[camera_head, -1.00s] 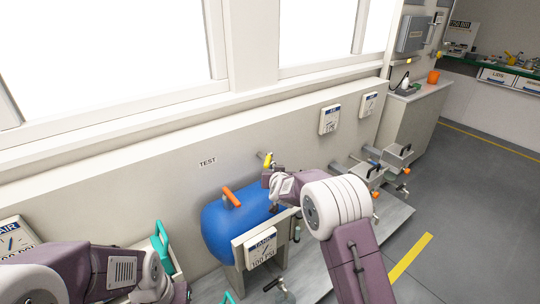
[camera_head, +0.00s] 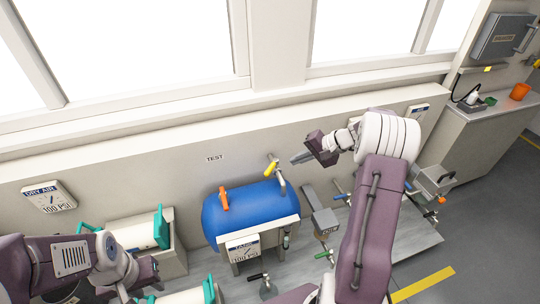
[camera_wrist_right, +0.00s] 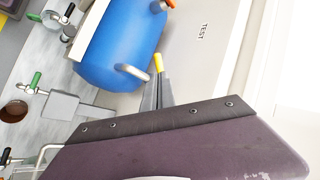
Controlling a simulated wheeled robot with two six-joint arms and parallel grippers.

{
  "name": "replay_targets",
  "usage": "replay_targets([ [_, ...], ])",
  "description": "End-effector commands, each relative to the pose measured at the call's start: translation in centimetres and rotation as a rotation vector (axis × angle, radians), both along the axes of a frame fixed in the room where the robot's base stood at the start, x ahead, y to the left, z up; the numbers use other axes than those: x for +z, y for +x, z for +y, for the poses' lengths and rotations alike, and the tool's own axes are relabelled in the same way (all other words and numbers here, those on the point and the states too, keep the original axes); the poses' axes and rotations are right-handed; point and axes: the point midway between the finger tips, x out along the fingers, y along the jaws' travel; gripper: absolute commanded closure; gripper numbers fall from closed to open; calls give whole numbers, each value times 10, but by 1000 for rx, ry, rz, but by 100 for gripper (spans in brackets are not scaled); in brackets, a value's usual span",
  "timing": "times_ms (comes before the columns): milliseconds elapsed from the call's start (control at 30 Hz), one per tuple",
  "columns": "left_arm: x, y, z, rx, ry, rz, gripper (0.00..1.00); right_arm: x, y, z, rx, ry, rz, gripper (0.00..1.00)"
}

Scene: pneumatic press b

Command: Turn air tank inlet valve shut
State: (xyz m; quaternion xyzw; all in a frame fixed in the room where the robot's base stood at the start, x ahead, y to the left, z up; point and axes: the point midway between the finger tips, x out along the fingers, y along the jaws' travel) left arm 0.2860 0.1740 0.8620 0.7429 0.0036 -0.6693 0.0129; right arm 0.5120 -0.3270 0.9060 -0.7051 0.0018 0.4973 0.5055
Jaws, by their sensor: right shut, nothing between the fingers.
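The blue air tank (camera_head: 252,212) stands against the wall below the TEST label. A valve with a yellow handle (camera_head: 271,167) is at its upper right, on a pale bent pipe. A valve with an orange handle (camera_head: 223,199) is at its upper left. I cannot tell which one is the inlet valve. My right gripper (camera_head: 296,159) is shut and empty, just right of the yellow handle. In the right wrist view its fingertips (camera_wrist_right: 157,90) point toward the yellow handle (camera_wrist_right: 158,62). My left gripper (camera_head: 152,282) is at the lower left; its fingers are unclear.
A gauge sign (camera_head: 243,249) is in front of the tank. White cylinders with teal handles (camera_head: 160,226) stand at left. A grey box-shaped fitting (camera_head: 324,222) and other valves are right of the tank. The wall and window sill are close behind.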

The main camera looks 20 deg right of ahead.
Motion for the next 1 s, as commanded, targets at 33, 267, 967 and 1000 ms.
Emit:
replay_targets([
  [33, 8, 0, 0, 0, 0, 0, 64, 8, -3, -11, -24, -1, -1, 100],
  [267, 6, 0, 0, 0, 0, 0, 64, 5, -6, -20, -46, -1, 1, 100],
  [967, 4, 0, 0, 0, 0, 0, 64, -85, 61, 41, -44, -3, 2, 100],
  [1000, 4, 0, 0, 0, 0, 0, 64, -87, 64, 43, -43, -4, 1, 100],
])
